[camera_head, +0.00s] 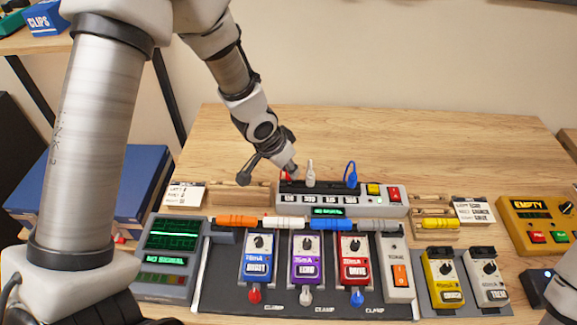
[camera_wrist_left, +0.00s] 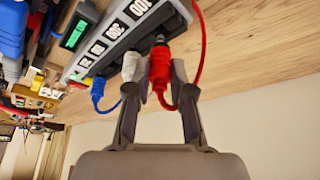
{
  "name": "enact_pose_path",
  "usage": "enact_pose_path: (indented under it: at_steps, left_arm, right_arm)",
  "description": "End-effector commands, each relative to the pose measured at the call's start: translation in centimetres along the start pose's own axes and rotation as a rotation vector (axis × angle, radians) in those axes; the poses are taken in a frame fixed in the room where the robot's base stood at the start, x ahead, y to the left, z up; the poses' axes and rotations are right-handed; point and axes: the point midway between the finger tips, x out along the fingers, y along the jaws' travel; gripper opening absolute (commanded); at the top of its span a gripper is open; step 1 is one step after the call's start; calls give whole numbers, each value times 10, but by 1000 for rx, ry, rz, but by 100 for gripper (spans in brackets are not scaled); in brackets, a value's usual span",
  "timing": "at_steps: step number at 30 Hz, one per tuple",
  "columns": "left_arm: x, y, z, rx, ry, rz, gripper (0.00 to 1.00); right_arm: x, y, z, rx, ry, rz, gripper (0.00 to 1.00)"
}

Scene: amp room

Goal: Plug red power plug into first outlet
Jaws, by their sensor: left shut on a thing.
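My left gripper (camera_head: 268,163) reaches down from above to the left end of the power strip (camera_head: 365,207). It is shut on the red power plug (camera_head: 287,176). In the left wrist view the red plug (camera_wrist_left: 160,72) sits between the fingertips of my gripper (camera_wrist_left: 160,95), its dark tip against the strip (camera_wrist_left: 122,30) at the outlet by the end label. I cannot tell whether it is fully seated. A white plug (camera_head: 310,172) and a blue plug (camera_head: 351,176) stand in outlets further right. My right gripper is not in view.
Blue, purple and red pedals (camera_head: 354,262) stand on a dark board in front of the strip. A green-screen meter (camera_head: 166,260) is left, yellow and white pedals (camera_head: 442,278) right. Bare wood (camera_head: 440,140) lies behind the strip.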

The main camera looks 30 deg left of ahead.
Motion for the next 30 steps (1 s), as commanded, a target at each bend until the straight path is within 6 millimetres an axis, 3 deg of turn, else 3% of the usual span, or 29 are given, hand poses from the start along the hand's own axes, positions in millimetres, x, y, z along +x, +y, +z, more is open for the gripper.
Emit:
enact_pose_path:
  at_steps: [30]
  left_arm:
    - [11, 0, 5, 0, 0, 0, 0]
  right_arm:
    - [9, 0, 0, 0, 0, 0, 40]
